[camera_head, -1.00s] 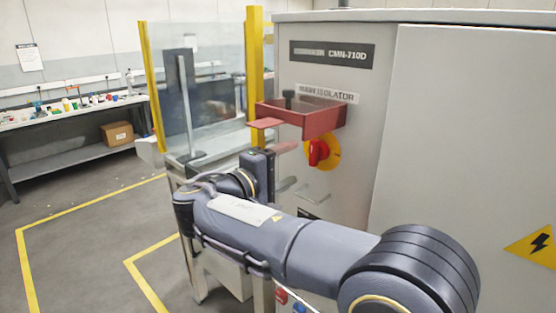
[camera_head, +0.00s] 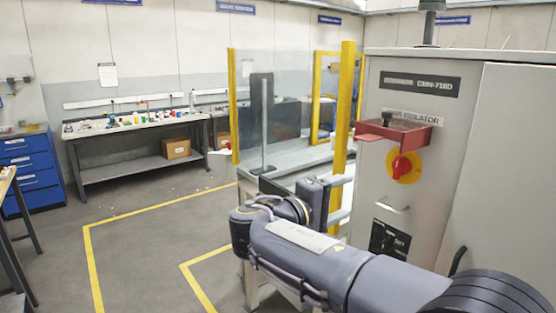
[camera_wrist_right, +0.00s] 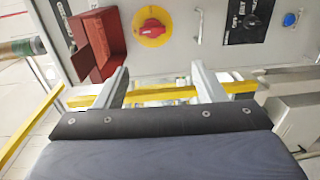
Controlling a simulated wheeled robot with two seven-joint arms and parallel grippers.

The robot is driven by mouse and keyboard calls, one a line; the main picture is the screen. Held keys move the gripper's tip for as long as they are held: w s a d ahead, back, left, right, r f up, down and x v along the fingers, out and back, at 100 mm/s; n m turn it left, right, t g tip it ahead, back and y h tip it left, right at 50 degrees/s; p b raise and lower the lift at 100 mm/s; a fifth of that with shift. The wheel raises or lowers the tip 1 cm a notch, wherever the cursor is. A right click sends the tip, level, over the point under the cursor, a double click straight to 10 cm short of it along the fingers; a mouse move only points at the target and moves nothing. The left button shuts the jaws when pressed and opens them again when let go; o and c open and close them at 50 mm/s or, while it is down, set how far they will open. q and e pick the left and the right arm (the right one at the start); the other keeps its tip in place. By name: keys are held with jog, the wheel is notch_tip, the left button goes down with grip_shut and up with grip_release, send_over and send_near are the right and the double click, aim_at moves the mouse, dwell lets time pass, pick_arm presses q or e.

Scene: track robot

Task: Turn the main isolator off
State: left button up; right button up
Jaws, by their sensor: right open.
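The main isolator is a red rotary knob (camera_head: 402,167) on a yellow disc on the grey cabinet front, below the "MAIN ISOLATOR" label. Its handle looks roughly upright in the head view. A red cover (camera_head: 409,133) stands out above the knob, leaving its front exposed. In the right wrist view the knob (camera_wrist_right: 152,28) is beyond the fingertips, and the cover (camera_wrist_right: 92,45) is to its left. My right gripper (camera_head: 341,197) is open and empty, left of the knob and apart from it. Its fingers also show in the wrist view (camera_wrist_right: 160,80). My left gripper is out of view.
A yellow post (camera_head: 343,130) and clear guard panel stand left of the cabinet (camera_head: 460,160). A black switch panel (camera_head: 390,240) is below the knob. A workbench (camera_head: 140,133) and blue drawers (camera_head: 30,170) are farther back. The marked floor (camera_head: 150,235) is clear.

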jog(key=s+d+f+g+y, duration=0.35)
jog(key=d+f, duration=0.35)
jog(key=d, duration=0.4)
jog(key=s+d+f+m+g+y, duration=0.3)
jog(key=s+d+f+y, duration=0.25)
jog(key=s+f, duration=0.3)
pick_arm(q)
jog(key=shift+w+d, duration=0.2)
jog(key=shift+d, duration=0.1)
pick_arm(e)
jog(key=s+a+f+m+y, duration=0.3)
jog(key=s+y, duration=0.1)
jog(key=s, duration=0.5)
jog(key=s+a+f+m+t+y, duration=0.1)
jog(key=s+a+f+m+y, duration=0.2)
jog(key=s, duration=0.6)
jog(key=shift+s+a+f+y, duration=0.35)
jog(key=shift+a+f+y, duration=0.4)
jog(key=shift+y, duration=0.05)
